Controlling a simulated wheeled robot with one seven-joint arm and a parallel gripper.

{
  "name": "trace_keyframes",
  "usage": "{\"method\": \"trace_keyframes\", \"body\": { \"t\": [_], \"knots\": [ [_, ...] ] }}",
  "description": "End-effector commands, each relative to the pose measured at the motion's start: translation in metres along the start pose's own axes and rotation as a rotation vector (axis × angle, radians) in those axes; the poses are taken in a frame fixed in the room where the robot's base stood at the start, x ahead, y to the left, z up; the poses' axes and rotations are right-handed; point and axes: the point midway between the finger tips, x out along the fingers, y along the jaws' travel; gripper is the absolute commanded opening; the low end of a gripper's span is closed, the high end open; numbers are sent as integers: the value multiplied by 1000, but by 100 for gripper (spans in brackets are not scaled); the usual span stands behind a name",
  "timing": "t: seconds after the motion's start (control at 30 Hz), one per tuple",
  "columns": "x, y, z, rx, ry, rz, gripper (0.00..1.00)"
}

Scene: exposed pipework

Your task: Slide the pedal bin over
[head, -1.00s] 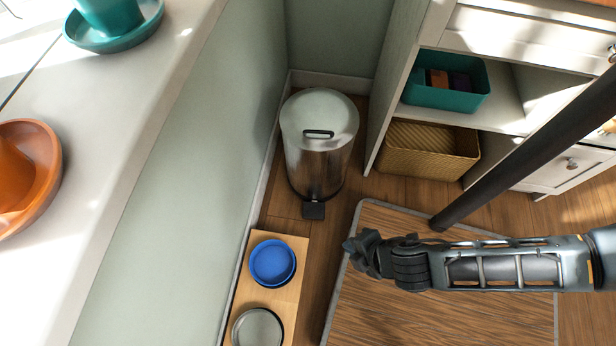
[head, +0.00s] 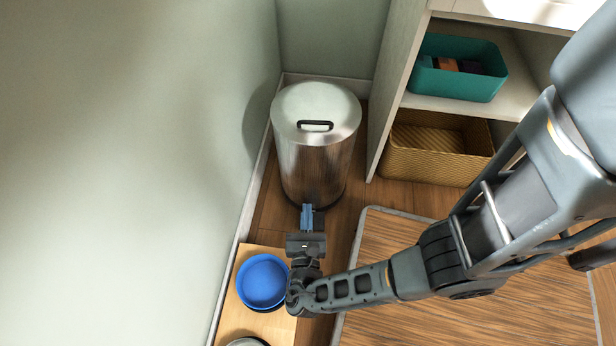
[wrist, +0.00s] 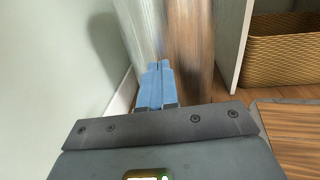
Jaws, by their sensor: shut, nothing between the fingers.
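The pedal bin (head: 313,155) is a shiny steel cylinder with a domed lid and a dark lid handle. It stands upright in the corner between the green wall and the shelf unit. My gripper (head: 307,208) is shut and empty, its blue fingertips at the front lower part of the bin. Whether they touch it is unclear. In the wrist view the shut fingers (wrist: 158,82) point at the bin's blurred steel side (wrist: 190,45). The pedal is hidden behind my gripper.
A wooden stand with a blue bowl (head: 263,281) is just left of my wrist. The shelf unit (head: 397,90) stands right of the bin, holding a teal bin (head: 458,66) and a woven basket (head: 437,150). A brown mat (head: 390,235) lies in front.

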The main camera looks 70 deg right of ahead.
Motion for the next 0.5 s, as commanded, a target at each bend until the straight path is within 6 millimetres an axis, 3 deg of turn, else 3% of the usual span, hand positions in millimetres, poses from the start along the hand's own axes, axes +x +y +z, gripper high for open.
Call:
{"method": "trace_keyframes", "body": {
  "t": [0.5],
  "knots": [
    [96,-1,-2,2,2,-4,0]
  ]
}}
